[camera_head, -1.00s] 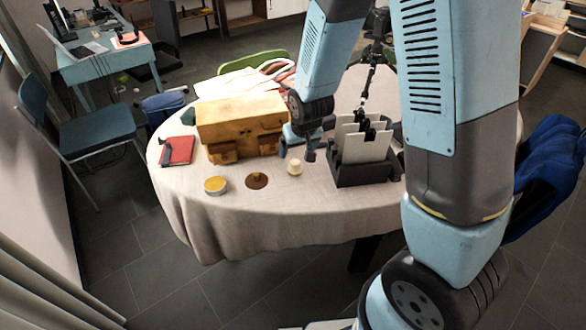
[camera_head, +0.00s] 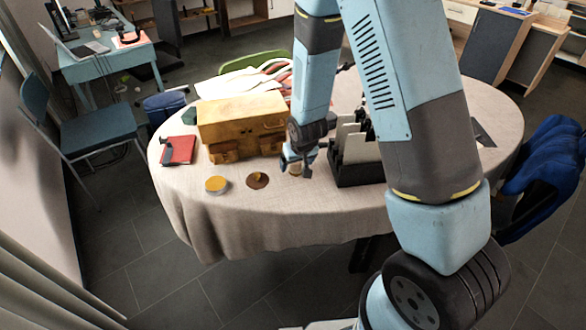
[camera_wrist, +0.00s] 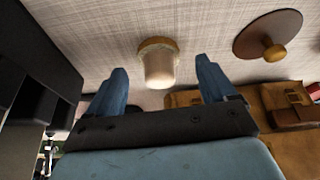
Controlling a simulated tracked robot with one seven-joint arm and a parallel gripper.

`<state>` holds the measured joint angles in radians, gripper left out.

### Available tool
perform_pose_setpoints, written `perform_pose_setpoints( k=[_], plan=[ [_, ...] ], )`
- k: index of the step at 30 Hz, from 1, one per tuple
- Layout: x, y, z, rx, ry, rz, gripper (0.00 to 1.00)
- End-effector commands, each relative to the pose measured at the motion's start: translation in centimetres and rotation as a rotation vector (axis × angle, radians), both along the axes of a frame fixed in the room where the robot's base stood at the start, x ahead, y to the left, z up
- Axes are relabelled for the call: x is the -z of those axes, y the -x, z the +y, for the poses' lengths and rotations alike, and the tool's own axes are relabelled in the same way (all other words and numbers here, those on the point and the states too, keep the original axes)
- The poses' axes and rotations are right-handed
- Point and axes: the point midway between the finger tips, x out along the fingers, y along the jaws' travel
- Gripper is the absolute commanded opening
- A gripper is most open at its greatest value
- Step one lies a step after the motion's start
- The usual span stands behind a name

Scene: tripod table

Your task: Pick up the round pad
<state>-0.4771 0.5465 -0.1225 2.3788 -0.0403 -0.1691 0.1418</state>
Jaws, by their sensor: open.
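My gripper (camera_head: 297,170) is open above the table's near part, beside the dark holder. In the wrist view my gripper (camera_wrist: 160,68) has its fingers on either side of a small cream round-topped piece (camera_wrist: 159,66) with a wooden rim; I cannot tell whether they touch it. That piece is mostly hidden behind my gripper in the head view. A flat brown disc with a knob (camera_head: 258,181) lies to its left, and the disc also shows in the wrist view (camera_wrist: 258,36). A low round yellow-topped piece (camera_head: 216,184) lies further left. I cannot tell for certain which is the round pad.
The yellow-brown drawer box (camera_head: 240,122) stands behind the round pieces. The dark holder (camera_head: 357,172) with pale upright plates is close right of my gripper. A red book (camera_head: 178,150) lies at the left. The near tablecloth (camera_head: 250,218) is clear.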

Motion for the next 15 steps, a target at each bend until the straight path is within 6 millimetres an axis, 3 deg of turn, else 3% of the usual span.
perform_pose_setpoints(
  k=[6, 15],
  plan=[
    [1.6, -0.7, 0.2, 0.000, 0.000, -0.001, 0.85],
    [1.8, -0.8, 0.2, 0.001, -0.001, -0.001, 0.85]
  ],
)
